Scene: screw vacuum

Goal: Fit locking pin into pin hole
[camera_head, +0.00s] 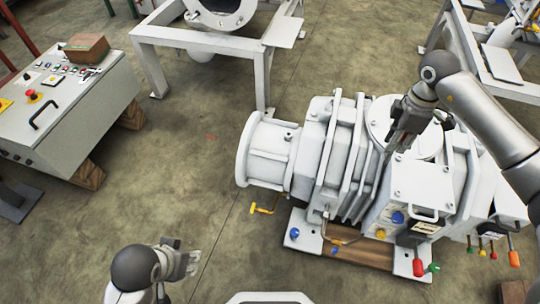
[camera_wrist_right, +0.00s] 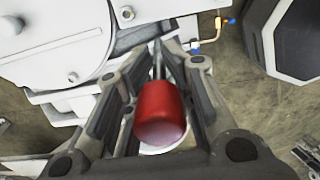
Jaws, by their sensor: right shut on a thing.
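My right gripper (camera_wrist_right: 160,75) is shut on a red-handled pin (camera_wrist_right: 160,112). Its thin metal shaft points away from the wrist camera, between the fingers. In the head view my right gripper (camera_head: 395,142) is over the large white vacuum machine (camera_head: 345,150), near its round top cover. The pin cannot be made out in that view. The white machine's body (camera_wrist_right: 70,40) fills the upper left of the wrist view. I cannot pick out the pin hole in either view. My left gripper (camera_head: 192,262) is low at the left, over the floor, apart from everything, and looks open and empty.
The machine stands on a wooden base (camera_head: 360,252) with red, orange and green handles at its front right. A white frame (camera_head: 190,40) stands behind. Floor between is clear.

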